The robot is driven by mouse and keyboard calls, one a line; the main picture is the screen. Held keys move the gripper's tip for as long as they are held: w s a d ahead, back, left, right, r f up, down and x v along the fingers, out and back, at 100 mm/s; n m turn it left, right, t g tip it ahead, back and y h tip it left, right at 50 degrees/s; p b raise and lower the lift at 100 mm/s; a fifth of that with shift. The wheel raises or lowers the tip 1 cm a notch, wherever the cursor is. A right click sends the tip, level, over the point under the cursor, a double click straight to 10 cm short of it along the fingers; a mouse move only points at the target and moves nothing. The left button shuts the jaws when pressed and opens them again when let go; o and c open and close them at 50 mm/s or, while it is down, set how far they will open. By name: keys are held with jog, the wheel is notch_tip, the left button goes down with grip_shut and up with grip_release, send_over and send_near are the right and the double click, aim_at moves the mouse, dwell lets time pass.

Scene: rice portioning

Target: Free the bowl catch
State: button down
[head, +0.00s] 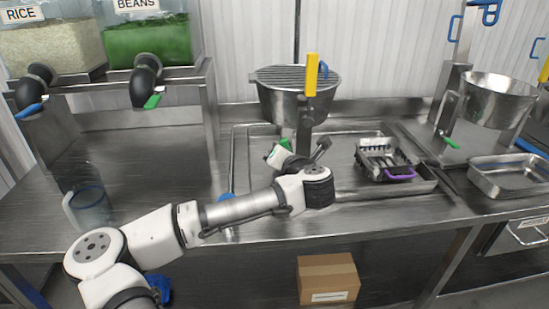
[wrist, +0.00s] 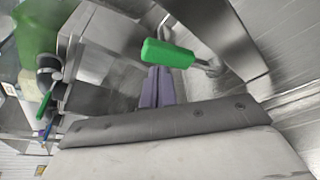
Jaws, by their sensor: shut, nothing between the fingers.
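A green lever handle (wrist: 167,53) on a metal stem shows in the wrist view, just past the tips of my gripper (wrist: 156,78). I take it to be the bowl catch. The two grey-purple fingers are shut together with nothing between them. The handle crosses in front of the fingertips; I cannot tell if they touch. In the head view a bit of green (head: 285,143) shows beside my wrist, below a metal bowl with a slatted top (head: 290,80). My arm hides part of this spot.
A tray (head: 428,183) and a slotted tool with a purple handle (head: 400,174) lie right of my wrist. Another metal bowl (head: 495,98) with a green lever (head: 449,142) stands farther right. A clear jug (head: 88,207) is at left. Rice and beans dispensers stand back left.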

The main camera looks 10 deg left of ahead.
jog(key=shift+w+d+r, duration=0.15)
jog(key=shift+d+r, duration=0.2)
jog(key=shift+d, duration=0.05)
dwell(0.4)
